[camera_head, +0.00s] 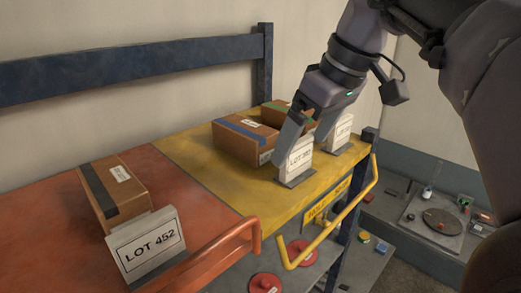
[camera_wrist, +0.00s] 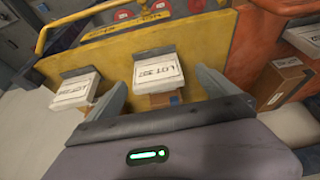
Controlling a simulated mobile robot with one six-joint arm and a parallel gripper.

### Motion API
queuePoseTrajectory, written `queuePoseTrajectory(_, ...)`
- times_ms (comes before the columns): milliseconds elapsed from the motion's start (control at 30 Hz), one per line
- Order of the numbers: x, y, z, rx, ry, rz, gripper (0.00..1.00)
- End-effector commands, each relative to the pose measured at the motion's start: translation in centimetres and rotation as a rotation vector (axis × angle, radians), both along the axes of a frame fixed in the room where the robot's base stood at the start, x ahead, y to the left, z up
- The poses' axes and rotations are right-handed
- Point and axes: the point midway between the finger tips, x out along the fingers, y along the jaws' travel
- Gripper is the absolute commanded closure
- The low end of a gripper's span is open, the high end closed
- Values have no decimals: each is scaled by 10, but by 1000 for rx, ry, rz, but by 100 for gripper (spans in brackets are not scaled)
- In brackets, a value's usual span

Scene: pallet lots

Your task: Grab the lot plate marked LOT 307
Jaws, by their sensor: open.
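The white lot plate (camera_head: 299,158), whose small label appears to read LOT 307, stands on a dark base near the front edge of the yellow deck. It also shows in the wrist view, with its label up (camera_wrist: 158,70). My gripper (camera_head: 298,148) is open above and around this plate, one finger towards each side. In the wrist view the plate lies between and just beyond the two fingers (camera_wrist: 160,84). I cannot tell whether either finger touches it.
Another white plate (camera_head: 340,131) stands close on the right, its label too small to read. The LOT 452 plate (camera_head: 148,246) stands on the orange deck (camera_head: 205,215). Cardboard boxes (camera_head: 243,138) sit behind the plates. A yellow rail (camera_head: 335,222) runs along the front.

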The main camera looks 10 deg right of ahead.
Motion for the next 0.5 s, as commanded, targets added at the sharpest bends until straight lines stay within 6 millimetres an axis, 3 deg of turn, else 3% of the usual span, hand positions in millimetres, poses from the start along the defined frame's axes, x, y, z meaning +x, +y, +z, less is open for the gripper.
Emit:
queuePoseTrajectory(200,15,8,-39,1,3,0,2)
queuePoseTrajectory(467,17,9,-43,1,1,-1,2)
queuePoseTrajectory(500,17,9,-43,1,1,-1,8)
